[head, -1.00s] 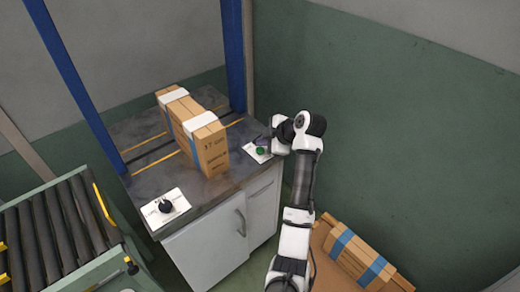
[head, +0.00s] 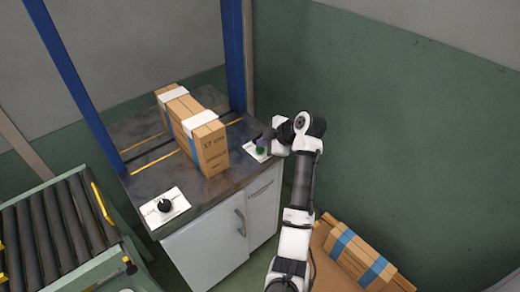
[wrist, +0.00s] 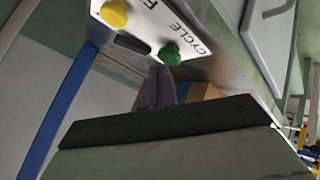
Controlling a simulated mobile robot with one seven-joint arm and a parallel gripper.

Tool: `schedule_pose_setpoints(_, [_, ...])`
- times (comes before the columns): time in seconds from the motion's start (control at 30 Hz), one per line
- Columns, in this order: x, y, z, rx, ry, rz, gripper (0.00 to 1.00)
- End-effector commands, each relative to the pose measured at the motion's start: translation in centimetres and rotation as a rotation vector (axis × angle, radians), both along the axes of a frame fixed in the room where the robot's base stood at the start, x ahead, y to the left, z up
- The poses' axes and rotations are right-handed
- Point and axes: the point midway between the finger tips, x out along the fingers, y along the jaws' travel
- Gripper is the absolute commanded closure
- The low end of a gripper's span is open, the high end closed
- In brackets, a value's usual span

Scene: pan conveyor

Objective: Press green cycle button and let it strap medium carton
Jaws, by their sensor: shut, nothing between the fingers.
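The green cycle button (head: 260,150) sits on a white panel at the table's right end. In the wrist view the green button (wrist: 172,53) shows beside the word CYCLE, with a yellow button (wrist: 114,13) next to it. My gripper (head: 262,141) is shut and empty at the button. Its fingers (wrist: 158,88) are close to the green button in the wrist view; I cannot tell whether they touch it.
A black knob (head: 165,205) is on a white panel at the table's front left. A roller conveyor (head: 50,235) is at the left. Another blue-banded carton (head: 358,257) lies low at the right, near my arm.

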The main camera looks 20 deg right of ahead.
Motion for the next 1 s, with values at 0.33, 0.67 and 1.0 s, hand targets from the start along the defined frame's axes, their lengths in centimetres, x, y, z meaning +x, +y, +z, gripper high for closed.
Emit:
schedule_pose_setpoints(0.33, [0.0, 0.0, -0.1, 0.000, 0.000, 0.000, 1.00])
schedule_pose_setpoints(0.67, [0.0, 0.0, -0.5, 0.000, 0.000, 0.000, 1.00])
schedule_pose_setpoints(1.0, [0.0, 0.0, -1.0, 0.001, 0.001, 0.000, 1.00])
